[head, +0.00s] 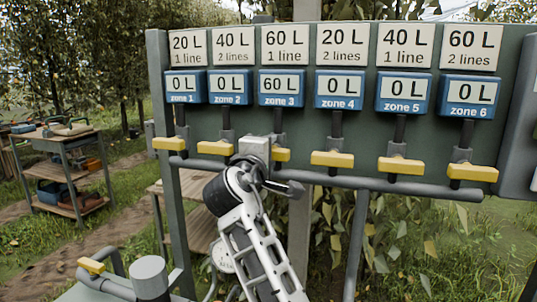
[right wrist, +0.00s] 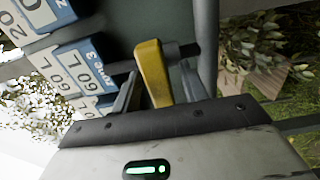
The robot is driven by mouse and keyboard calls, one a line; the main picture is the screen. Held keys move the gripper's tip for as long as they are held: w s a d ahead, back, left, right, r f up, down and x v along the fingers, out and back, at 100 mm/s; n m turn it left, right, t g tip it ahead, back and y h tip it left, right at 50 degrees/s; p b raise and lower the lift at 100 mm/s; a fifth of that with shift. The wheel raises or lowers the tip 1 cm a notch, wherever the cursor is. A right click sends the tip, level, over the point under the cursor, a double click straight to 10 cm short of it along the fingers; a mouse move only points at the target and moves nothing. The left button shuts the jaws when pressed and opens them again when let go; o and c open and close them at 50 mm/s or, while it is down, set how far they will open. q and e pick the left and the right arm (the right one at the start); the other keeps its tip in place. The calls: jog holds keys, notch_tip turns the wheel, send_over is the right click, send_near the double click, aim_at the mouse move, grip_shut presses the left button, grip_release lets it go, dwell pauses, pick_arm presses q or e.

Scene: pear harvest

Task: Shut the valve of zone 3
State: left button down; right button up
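The zone 3 valve has a yellow handle (head: 281,155) below the blue zone 3 meter (head: 281,86), which reads 60 L. The plate above it says 60 L, 1 line. The handle looks crosswise to its pipe; my right gripper hides its left part in the head view. My right gripper (head: 268,168) is at this valve. In the right wrist view, the yellow handle (right wrist: 153,72) stands between the two open fingers (right wrist: 158,90), with a gap showing on each side. My left gripper is not in view.
Yellow handles of the neighbouring valves, zone 2 (head: 215,148) and zone 4 (head: 332,159), flank it. A grey horizontal pipe (head: 340,181) runs below. The other meters read 0 L. A workbench (head: 66,143) stands far left. Another yellow handle (head: 92,266) is at lower left.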

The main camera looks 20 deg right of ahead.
jog(key=shift+s, duration=0.1)
jog(key=p+v, duration=0.1)
jog(key=v, duration=1.4)
jog(key=shift+s+a, duration=0.3)
